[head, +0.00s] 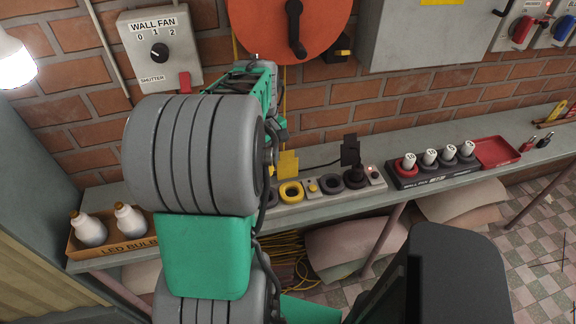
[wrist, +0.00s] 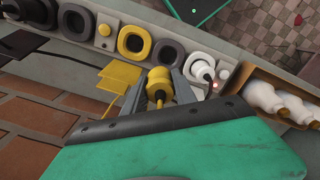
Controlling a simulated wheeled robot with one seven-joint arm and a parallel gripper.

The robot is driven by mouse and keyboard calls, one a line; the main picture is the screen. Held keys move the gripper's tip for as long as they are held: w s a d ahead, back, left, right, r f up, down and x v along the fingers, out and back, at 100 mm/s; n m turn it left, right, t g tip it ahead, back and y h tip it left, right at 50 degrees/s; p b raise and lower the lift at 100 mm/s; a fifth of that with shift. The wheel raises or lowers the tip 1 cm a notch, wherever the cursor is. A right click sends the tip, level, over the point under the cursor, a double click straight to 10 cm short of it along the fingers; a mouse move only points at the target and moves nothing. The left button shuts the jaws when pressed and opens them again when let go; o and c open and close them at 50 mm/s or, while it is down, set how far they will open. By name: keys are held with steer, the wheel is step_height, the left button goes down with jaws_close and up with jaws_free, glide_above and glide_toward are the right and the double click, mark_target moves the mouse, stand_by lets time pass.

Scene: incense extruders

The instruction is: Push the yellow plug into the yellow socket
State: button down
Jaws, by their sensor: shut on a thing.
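In the wrist view my gripper (wrist: 160,82) is shut on the yellow plug (wrist: 158,80), which has a yellow cord. The plug is held apart from the strip, its tip toward the row of sockets. The yellow socket (wrist: 135,40) is a yellow ring with a dark opening, beyond the plug and slightly left of it. It also shows in the head view (head: 291,192), empty on the bench strip. In the head view my arm hides the gripper and plug.
A grey ring socket (wrist: 167,49) and a white plugged socket (wrist: 202,67) lie right of the yellow socket; a yellow button (wrist: 105,30) lies left. A yellow card (wrist: 120,73) hangs near my gripper. A bulb box (head: 112,238) and a black-plugged socket (head: 355,178) flank the row.

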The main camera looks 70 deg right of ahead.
steer(key=s+d+n, duration=0.2)
steer(key=s, duration=0.4)
steer(key=f+b, duration=0.2)
steer(key=f, duration=0.1)
steer(key=f+b, duration=0.2)
steer(key=f, duration=0.1)
steer(key=shift+s+a+f, duration=0.1)
steer(key=shift+s, duration=0.1)
steer(key=shift+s, duration=0.1)
steer(key=shift+f+b, duration=0.65)
steer(key=shift+f, duration=0.65)
stand_by(0.5)
